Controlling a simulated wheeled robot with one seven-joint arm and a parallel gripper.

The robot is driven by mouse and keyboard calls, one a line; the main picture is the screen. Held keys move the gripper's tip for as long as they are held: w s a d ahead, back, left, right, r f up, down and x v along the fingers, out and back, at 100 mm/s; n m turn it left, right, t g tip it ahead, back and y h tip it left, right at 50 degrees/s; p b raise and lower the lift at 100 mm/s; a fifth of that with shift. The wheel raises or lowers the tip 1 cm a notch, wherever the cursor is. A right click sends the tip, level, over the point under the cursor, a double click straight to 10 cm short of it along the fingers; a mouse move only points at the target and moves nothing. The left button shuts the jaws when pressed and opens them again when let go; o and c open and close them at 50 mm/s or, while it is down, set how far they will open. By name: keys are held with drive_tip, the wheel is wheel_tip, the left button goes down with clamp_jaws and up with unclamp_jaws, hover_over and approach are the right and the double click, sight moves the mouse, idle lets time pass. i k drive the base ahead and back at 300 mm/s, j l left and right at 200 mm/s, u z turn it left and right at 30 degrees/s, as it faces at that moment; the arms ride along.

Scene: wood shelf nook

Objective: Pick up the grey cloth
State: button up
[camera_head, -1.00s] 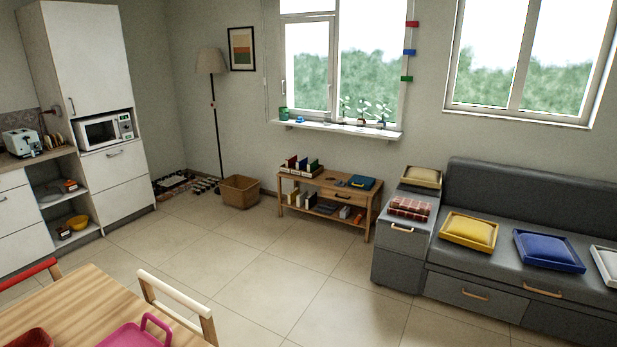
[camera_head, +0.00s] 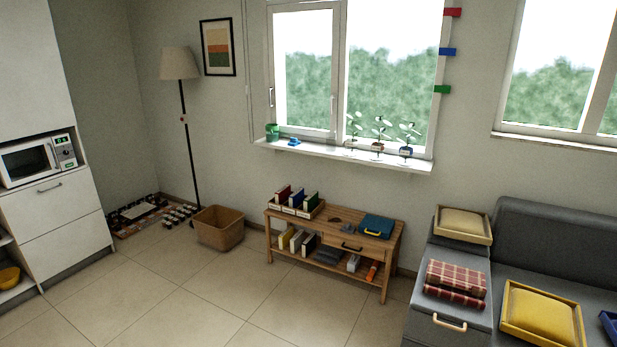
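A flat dark grey item (camera_head: 329,255), which may be the grey cloth, lies on the lower shelf of the low wooden shelf unit (camera_head: 337,243). It is too small to tell whether it is cloth. It sits between upright books on its left and a small white item on its right. My gripper is not in view.
A brown basket (camera_head: 219,229) stands on the floor left of the unit. A grey sofa (camera_head: 540,240) with a yellow cushion tray (camera_head: 541,312) and folded plaid blankets (camera_head: 455,281) is at right. A blue case (camera_head: 376,226) lies on the unit's top. The tiled floor in front is clear.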

sight(347, 229)
drive_tip(key=i, duration=2.2)
drive_tip(key=i+l+u, duration=0.1)
drive_tip(key=i, duration=1)
drive_tip(key=i+l, duration=0.1)
drive_tip(key=i, duration=1)
